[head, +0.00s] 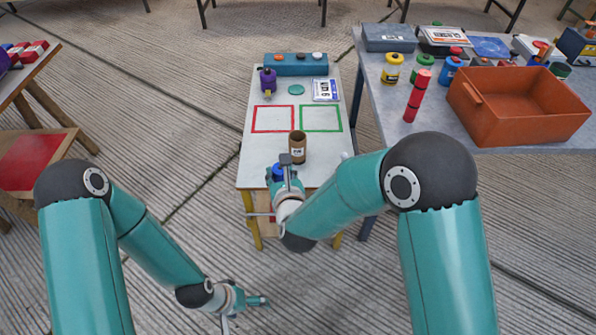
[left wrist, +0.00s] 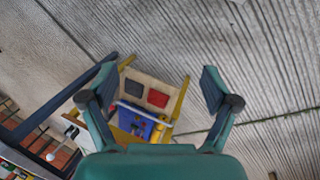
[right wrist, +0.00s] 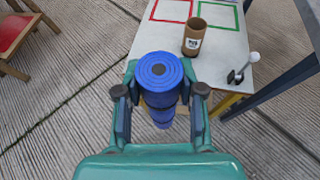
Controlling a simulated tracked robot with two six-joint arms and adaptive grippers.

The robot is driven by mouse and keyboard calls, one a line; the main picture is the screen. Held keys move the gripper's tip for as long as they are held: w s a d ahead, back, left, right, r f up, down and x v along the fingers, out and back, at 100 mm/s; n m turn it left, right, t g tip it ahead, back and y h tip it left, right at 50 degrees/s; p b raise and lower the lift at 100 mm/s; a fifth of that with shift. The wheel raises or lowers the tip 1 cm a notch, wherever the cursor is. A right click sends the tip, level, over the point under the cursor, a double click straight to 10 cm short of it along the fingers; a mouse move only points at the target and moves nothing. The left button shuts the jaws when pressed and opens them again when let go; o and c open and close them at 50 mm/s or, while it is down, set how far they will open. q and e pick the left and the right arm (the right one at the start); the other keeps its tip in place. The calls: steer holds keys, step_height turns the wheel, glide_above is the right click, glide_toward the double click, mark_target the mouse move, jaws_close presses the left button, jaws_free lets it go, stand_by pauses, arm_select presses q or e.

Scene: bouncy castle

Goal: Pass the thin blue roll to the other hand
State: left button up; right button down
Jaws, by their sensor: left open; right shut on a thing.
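The thin blue roll (right wrist: 160,66) is in the right wrist view, its spiral end facing the camera and dark bands around its body. My right gripper (right wrist: 160,98) is shut on it, one finger on each side. In the head view only a small blue part of the roll (head: 278,170) shows by the right gripper (head: 283,178), at the near edge of the white table. My left gripper (head: 264,300) is low over the floor, below and left of the right one. In the left wrist view it is open and empty (left wrist: 160,88).
A grey table (head: 390,110) at right holds an orange bin (head: 520,108) and a red roll (head: 417,97). The floor around my left gripper is clear.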

arm_select(q)
steer(key=shift+w, duration=0.35)
steer(key=shift+c, duration=0.8)
steer(key=w+r+n+g+y, duration=0.1)
steer(key=w+r, duration=0.4)
steer(key=w, duration=0.3)
steer(key=w+r+n+y, duration=0.15)
steer(key=w+r, duration=0.25)
steer(key=w, duration=0.4)
steer(key=w+a+r+n+y, duration=0.25)
steer(key=w+r+n, duration=0.2)
steer(key=r, duration=0.55)
steer(key=w+a+r+n+y, duration=0.25)
steer(key=w+a+r, duration=0.2)
steer(key=r, duration=0.65)
steer(key=d+f+n, duration=0.1)
steer(key=d+n, duration=0.1)
steer(key=d, duration=0.3)
steer(key=d+f+n+h, duration=0.1)
steer(key=d+n, duration=0.1)
steer(key=d, duration=0.4)
steer(key=w+d+f+n+h, duration=0.1)
steer(key=d+n, duration=0.1)
steer(key=d, duration=0.3)
steer(key=shift+d+f, duration=0.25)
steer(key=shift+s+d+f+n, duration=0.1)
steer(key=shift+d+f+n, duration=0.15)
steer(key=shift+f, duration=0.05)
step_height(320, 180, down, 7)
steer(key=shift+a, duration=0.35)
